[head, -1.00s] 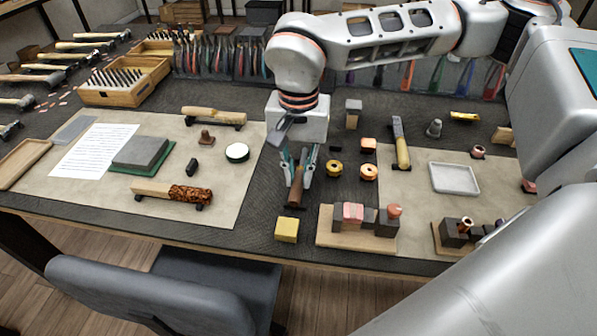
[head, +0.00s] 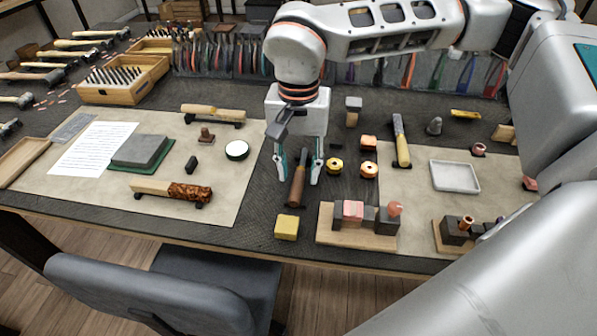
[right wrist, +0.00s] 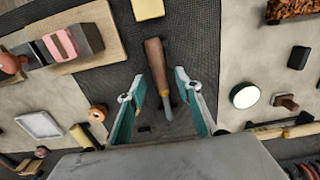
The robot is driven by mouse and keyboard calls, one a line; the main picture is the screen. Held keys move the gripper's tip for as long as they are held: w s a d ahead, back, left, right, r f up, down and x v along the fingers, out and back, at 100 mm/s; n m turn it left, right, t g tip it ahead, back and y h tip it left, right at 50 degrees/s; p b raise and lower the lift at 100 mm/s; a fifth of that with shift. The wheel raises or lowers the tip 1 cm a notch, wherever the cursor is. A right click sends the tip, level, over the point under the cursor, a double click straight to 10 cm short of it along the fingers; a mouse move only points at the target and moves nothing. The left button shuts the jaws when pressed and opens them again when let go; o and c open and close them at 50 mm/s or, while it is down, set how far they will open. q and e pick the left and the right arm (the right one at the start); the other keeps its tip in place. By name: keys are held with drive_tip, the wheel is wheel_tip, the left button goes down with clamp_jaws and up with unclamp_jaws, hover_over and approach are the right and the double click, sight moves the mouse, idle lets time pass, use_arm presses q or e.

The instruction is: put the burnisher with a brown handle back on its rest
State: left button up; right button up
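The burnisher with a brown handle (head: 297,187) lies on the dark bench top, its handle toward the front edge. My right gripper (head: 297,179) points down over it, with one finger on each side. In the right wrist view the brown handle (right wrist: 155,60) and its metal shank lie between the spread fingers (right wrist: 160,84), with a gap on both sides. The gripper is open and holds nothing. A dark rest carries a light-handled tool (head: 213,113); another carries a burl-handled tool (head: 172,191). I cannot tell which piece is the brown burnisher's own rest. My left gripper is out of view.
A yellow block (head: 287,227) stands just in front of the burnisher. Brass rolls (head: 334,166) and a wooden board with blocks (head: 357,240) are close on the right. A round white-topped tin (head: 237,150) and a small dark block (head: 191,164) are on the left mat.

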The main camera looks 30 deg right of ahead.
wheel_tip(320, 180, up, 10)
drive_tip(key=shift+r, duration=0.25)
